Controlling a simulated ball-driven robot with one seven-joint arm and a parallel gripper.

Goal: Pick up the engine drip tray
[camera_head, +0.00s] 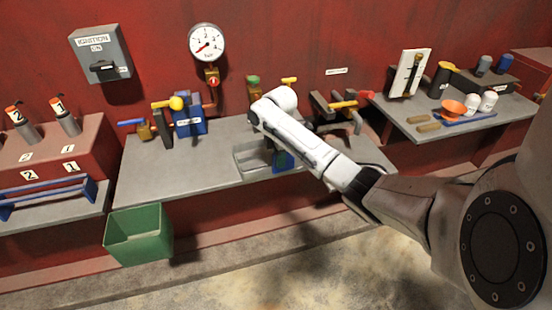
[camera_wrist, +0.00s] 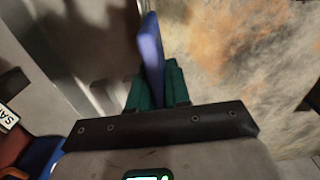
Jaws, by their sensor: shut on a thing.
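The engine drip tray (camera_head: 240,166) is a shallow grey tray with raised rims at the front middle of the central bench, partly hidden by my arm. A blue upright piece, seemingly its handle, shows at its right end; it also shows in the wrist view (camera_wrist: 150,38). My gripper (camera_head: 283,158), also in the wrist view (camera_wrist: 154,80), has its green fingers shut on this blue piece, one on each side. The tray looks level. I cannot tell whether it touches the bench.
The bench (camera_head: 180,182) is bare left of the tray. A green bin (camera_head: 139,236) hangs at its front left. A blue block (camera_head: 187,126) and valves stand at the back. A pressure gauge (camera_head: 207,42) is on the red wall. A side bench (camera_head: 405,127) with small items is at right.

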